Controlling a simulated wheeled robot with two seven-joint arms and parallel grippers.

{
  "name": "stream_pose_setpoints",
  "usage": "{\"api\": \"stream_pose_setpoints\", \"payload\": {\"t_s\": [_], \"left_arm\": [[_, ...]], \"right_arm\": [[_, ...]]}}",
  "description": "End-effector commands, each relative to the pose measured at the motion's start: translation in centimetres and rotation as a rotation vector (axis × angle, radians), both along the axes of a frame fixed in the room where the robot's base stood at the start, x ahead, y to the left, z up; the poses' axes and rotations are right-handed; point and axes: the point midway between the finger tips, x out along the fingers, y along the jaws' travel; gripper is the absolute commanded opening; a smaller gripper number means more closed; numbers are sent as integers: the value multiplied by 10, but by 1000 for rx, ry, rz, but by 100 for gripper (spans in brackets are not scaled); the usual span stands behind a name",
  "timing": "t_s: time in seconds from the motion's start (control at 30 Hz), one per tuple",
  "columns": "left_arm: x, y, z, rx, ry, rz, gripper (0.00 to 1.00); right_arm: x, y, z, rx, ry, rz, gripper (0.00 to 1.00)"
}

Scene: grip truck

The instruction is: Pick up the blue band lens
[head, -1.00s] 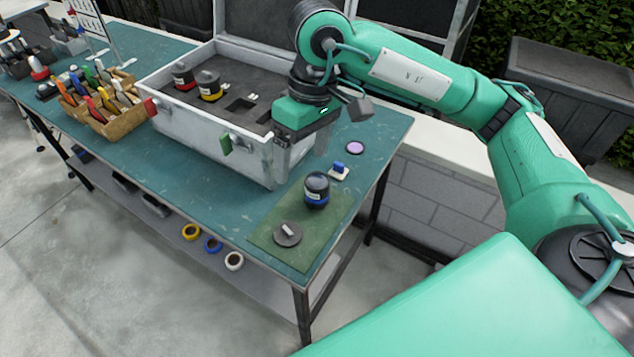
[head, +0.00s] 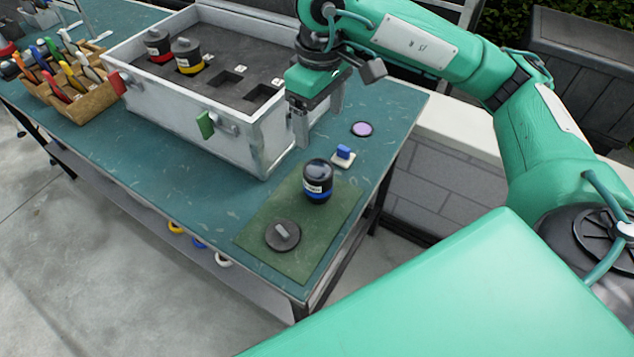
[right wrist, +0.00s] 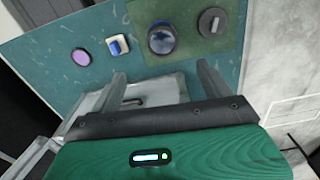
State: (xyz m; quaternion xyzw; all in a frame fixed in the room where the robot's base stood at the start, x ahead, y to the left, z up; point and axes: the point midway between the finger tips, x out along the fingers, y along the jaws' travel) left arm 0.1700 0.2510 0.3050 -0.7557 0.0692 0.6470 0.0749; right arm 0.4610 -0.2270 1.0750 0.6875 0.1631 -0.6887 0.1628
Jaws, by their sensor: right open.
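The blue band lens (head: 317,182) is a black cylinder with a white label and a blue ring low on its side. It stands upright on a green mat (head: 262,226) near the table's right end. It also shows from above in the right wrist view (right wrist: 162,38). My left gripper is not in view.
A grey cap (head: 282,235) lies on the mat beside the lens. A blue block on a white base (head: 343,156) and a purple disc (head: 362,129) lie behind it. The open case (head: 231,146) holds red-band (head: 157,46) and yellow-band (head: 187,56) lenses and empty slots.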

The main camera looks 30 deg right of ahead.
Motion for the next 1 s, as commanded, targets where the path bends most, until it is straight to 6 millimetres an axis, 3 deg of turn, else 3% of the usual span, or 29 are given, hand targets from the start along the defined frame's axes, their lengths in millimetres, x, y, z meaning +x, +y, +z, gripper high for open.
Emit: {"api": "stream_pose_setpoints", "payload": {"t_s": [0.53,0.83,1.0], "left_arm": [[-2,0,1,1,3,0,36],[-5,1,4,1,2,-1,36],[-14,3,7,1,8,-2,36]], "right_arm": [[-1,1,-71,0,4,0,80],[-1,2,-90,0,2,1,80],[-1,5,-111,0,4,0,80]]}}
